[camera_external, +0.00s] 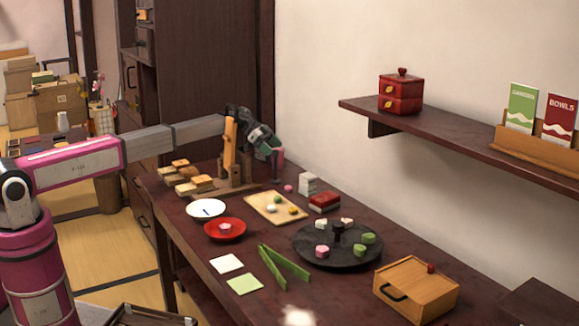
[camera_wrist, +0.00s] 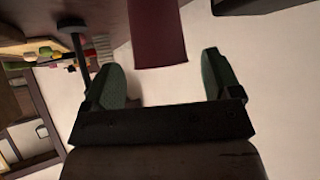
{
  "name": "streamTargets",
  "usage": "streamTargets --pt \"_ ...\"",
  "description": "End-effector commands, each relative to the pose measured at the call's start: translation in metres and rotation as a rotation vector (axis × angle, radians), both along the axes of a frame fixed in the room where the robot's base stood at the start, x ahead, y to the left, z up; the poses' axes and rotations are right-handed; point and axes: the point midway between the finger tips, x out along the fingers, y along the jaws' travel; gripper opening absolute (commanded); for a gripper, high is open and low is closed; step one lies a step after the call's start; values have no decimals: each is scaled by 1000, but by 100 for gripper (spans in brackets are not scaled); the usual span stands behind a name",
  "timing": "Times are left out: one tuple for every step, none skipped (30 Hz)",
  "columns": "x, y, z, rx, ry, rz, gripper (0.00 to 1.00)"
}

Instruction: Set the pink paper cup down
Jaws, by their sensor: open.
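The pink paper cup (camera_external: 281,156) is a small, dark pink shape just right of my gripper (camera_external: 266,146) at the far end of the dark table. In the wrist view the cup (camera_wrist: 157,33) looks maroon. It lies ahead of and between the two green fingers of my gripper (camera_wrist: 160,66), with clear gaps on both sides. The fingers are open and not closed on it. The cup's far end is cut off by the top edge of the wrist view. I cannot tell whether its base touches the table.
A wooden stand (camera_external: 230,155) is beside my gripper. A tray of sweets (camera_external: 262,215), a white plate (camera_external: 206,203), a red plate (camera_external: 240,232), a black round tray (camera_external: 335,262) and a wooden box (camera_external: 440,303) occupy the table. A wall shelf (camera_external: 455,135) is at right.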

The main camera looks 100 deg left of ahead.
Motion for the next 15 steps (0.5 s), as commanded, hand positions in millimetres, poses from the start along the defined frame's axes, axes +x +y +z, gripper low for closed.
streamTargets --pt "-10 1 8 2 -1 2 83" --pt "-16 2 11 2 -1 2 83" --pt "-22 4 16 1 0 2 83" --pt "-27 4 20 1 0 2 83" --pt "-31 5 23 1 0 2 83" --pt "-37 6 28 1 0 2 83" --pt "-42 7 32 1 0 2 83" --pt "-46 8 35 1 0 2 83" --pt "-51 9 38 1 0 2 83" --pt "-54 10 41 1 0 2 83" --pt "-56 11 43 1 0 2 83" --pt "-60 11 46 1 0 1 83" --pt "-62 12 47 1 0 1 83" --pt "-64 12 49 0 0 0 83" --pt "-66 13 50 0 0 0 83"
